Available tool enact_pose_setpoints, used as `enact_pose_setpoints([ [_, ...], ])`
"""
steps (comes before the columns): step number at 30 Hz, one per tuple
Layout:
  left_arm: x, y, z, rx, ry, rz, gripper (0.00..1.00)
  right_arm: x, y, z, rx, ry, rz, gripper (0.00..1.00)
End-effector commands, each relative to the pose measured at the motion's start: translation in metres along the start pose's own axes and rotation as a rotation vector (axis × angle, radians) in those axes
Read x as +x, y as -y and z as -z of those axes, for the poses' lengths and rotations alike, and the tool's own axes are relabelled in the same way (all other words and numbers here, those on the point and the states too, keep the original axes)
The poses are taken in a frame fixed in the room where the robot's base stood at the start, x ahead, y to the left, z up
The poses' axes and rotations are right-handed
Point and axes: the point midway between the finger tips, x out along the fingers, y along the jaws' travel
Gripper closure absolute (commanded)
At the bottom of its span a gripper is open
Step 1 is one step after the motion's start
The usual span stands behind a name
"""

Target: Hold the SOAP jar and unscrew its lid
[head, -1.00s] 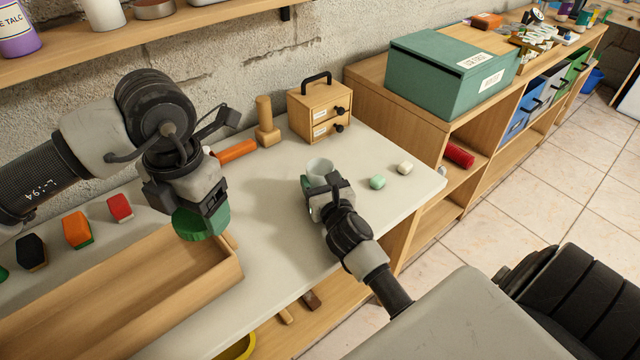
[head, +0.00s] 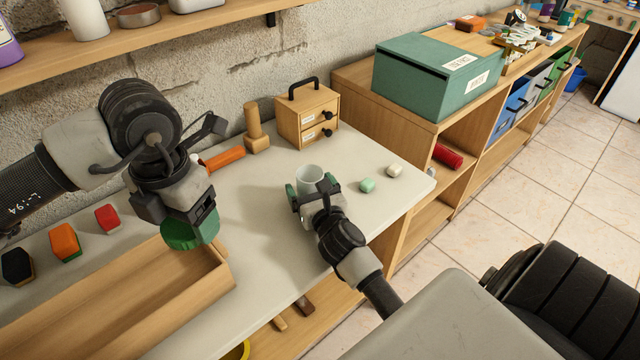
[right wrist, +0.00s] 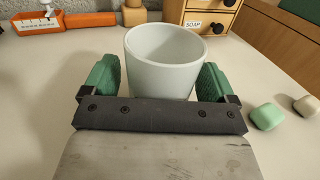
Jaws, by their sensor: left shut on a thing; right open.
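The jar (head: 309,174) is a pale, whitish pot standing upright on the table, its top open and no lid on it. It also shows in the right wrist view (right wrist: 165,62); I see no label on its visible side. My right gripper (head: 312,190) is open, with one green-padded finger on either side of the jar and small gaps visible in the right wrist view. The fingers' grip is partly hidden.
The wooden tray (head: 110,305) lies at the front left. Coloured blocks (head: 65,242) stand behind it. A small drawer box (head: 307,115), labelled SOAP in the right wrist view, and a wooden mallet (head: 255,128) stand behind. Two small blocks (head: 367,185) lie right of the jar.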

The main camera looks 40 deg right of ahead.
Motion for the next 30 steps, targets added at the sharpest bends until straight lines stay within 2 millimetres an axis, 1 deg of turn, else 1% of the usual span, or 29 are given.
enact_pose_setpoints([
  [1,0.001,0.000,0.000,0.000,0.000,0.000,0.57,-0.009,0.000,0.003,0.000,-0.004,0.000,0.12],
  [5,0.002,0.000,0.000,0.000,0.000,0.000,0.57,-0.036,0.000,0.003,0.000,-0.005,0.000,0.12],
  [9,0.004,0.000,0.000,0.000,0.000,0.000,0.57,-0.067,0.000,0.003,0.001,-0.005,0.001,0.12],
  [12,0.005,0.000,0.000,0.000,0.000,0.000,0.57,-0.086,0.000,0.002,0.002,-0.004,0.001,0.12],
  [15,0.007,0.000,0.000,0.000,0.000,0.000,0.57,-0.100,0.000,0.003,0.000,-0.004,0.001,0.12],
  [18,0.008,0.000,0.000,0.000,0.000,0.000,0.57,-0.109,0.000,0.002,0.001,-0.003,0.001,0.12],
  [21,0.009,0.000,0.000,0.000,0.000,0.000,0.57,-0.113,0.000,0.001,0.001,-0.002,0.001,0.12],
  [30,0.008,0.000,0.000,0.000,0.000,0.000,0.57,-0.114,0.000,0.001,0.000,-0.002,0.001,0.12],
])
